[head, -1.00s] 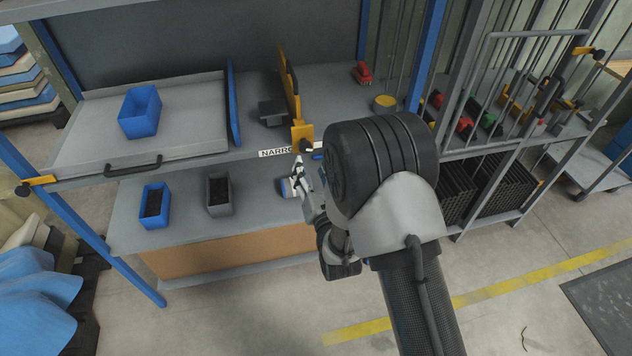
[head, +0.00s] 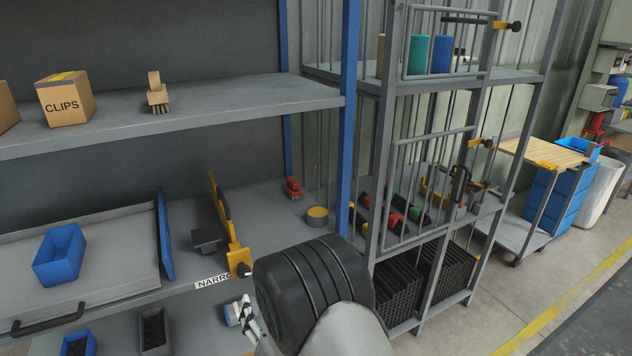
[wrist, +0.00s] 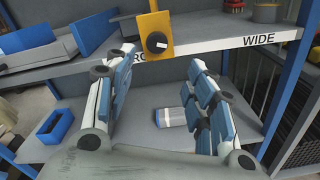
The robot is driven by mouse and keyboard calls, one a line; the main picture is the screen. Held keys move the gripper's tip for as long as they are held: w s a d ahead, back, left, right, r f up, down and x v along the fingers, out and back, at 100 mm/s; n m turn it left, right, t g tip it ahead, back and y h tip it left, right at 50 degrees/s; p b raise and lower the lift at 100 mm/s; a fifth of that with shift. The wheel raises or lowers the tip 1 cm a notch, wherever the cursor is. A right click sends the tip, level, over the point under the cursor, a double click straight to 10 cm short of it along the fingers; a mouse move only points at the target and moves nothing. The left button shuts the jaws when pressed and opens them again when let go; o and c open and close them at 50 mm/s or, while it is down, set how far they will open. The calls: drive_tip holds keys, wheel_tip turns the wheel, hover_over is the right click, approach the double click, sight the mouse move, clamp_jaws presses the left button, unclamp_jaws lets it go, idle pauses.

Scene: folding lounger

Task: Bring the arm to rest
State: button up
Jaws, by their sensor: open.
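My gripper (wrist: 163,75) is open, its two blue-padded fingers standing apart with nothing between the pads. In the head view my gripper (head: 248,322) shows at the bottom, partly hidden behind my own dark arm joint. It is just below the shelf edge with the "NARROW" label (head: 212,281). A small grey and blue block (wrist: 172,118) lies on the lower shelf (wrist: 150,140), seen between the fingers and apart from them.
A yellow divider with a black knob (wrist: 157,42) stands above the fingers at the shelf edge. A blue post (wrist: 288,85) is on the right. Blue bins (head: 60,255) sit on the left. A barred cage rack (head: 430,180) stands right of the shelving.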

drive_tip(key=w+d+r+m+g+h, duration=0.2)
drive_tip(key=w+d+r+m+h, duration=0.15)
drive_tip(key=d+r+m, duration=0.55)
drive_tip(key=s+d+r+m+g+h, duration=0.2)
drive_tip(key=s+d+r+m+h, duration=0.15)
drive_tip(key=d+m, duration=0.55)
drive_tip(key=s+d+r+m+g, duration=0.1)
drive_tip(key=s+d+m, duration=0.3)
drive_tip(key=s, duration=0.5)
drive_tip(key=s+d+r+m+g+h, duration=0.1)
drive_tip(key=s+d+m+g, duration=0.2)
drive_tip(key=s+m, duration=0.5)
drive_tip(key=s+d+r+m+g+h, duration=0.1)
drive_tip(key=s+d+r+m+g, duration=0.1)
drive_tip(key=s+d+m, duration=0.3)
drive_tip(key=s+m, duration=0.2)
drive_tip(key=s, duration=0.2)
drive_tip(key=shift+s+d+m+g, duration=0.3)
drive_tip(key=shift+d, duration=0.05)
